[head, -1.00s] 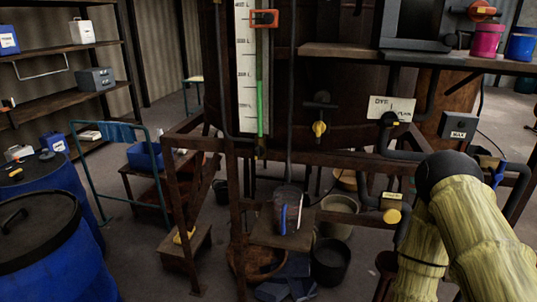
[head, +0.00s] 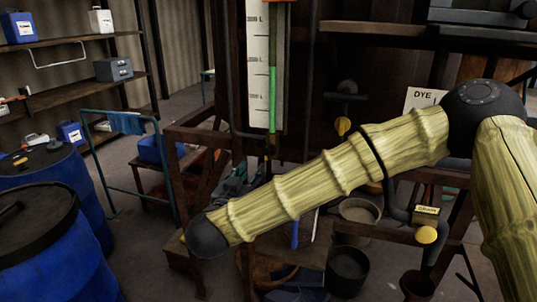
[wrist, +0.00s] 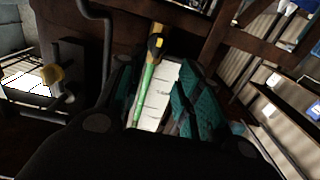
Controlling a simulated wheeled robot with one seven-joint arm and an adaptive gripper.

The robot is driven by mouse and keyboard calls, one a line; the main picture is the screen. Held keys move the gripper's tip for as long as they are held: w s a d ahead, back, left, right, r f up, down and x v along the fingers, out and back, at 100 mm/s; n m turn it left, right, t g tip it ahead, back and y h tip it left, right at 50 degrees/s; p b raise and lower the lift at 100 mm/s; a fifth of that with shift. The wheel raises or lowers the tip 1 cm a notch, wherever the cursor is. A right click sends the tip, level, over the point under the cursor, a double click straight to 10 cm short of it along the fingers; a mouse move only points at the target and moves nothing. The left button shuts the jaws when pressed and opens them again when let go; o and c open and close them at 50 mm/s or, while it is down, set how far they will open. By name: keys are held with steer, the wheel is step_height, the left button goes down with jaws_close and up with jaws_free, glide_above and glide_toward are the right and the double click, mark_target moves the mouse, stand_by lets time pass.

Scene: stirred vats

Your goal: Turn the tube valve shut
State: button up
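The tube valve, a small black and yellow fitting (wrist: 155,44), sits at the end of the green-filled sight tube (wrist: 146,88) in the wrist view. In the head view the valve (head: 270,149) is small and dark at the tube's foot, below the white scale board (head: 258,65). I cannot tell how its handle is set. My gripper (wrist: 153,78) is open, its teal-padded fingers apart on either side of the tube's line, with nothing between them visibly touched. In the head view my gripper (head: 240,180) is below and left of the valve, partly hidden by my arm.
A yellow-handled tap (head: 343,125) is right of the tube, and a labelled drain valve (head: 426,235) is lower right. A rusty frame beam (head: 195,135) runs beside the tube. Blue drums (head: 45,240) stand at left. Dark buckets (head: 348,268) stand below.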

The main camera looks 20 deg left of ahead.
mark_target(266, 151)
steer(key=w+p, duration=0.1)
steer(key=w, duration=0.2)
steer(key=w+p, duration=0.1)
steer(key=w, duration=0.3)
steer(key=w+r, duration=0.1)
steer(key=w, duration=0.3)
steer(key=shift+d+p, duration=0.25)
steer(key=shift+p, duration=0.15)
steer(key=shift+s, duration=0.1)
jaws_close()
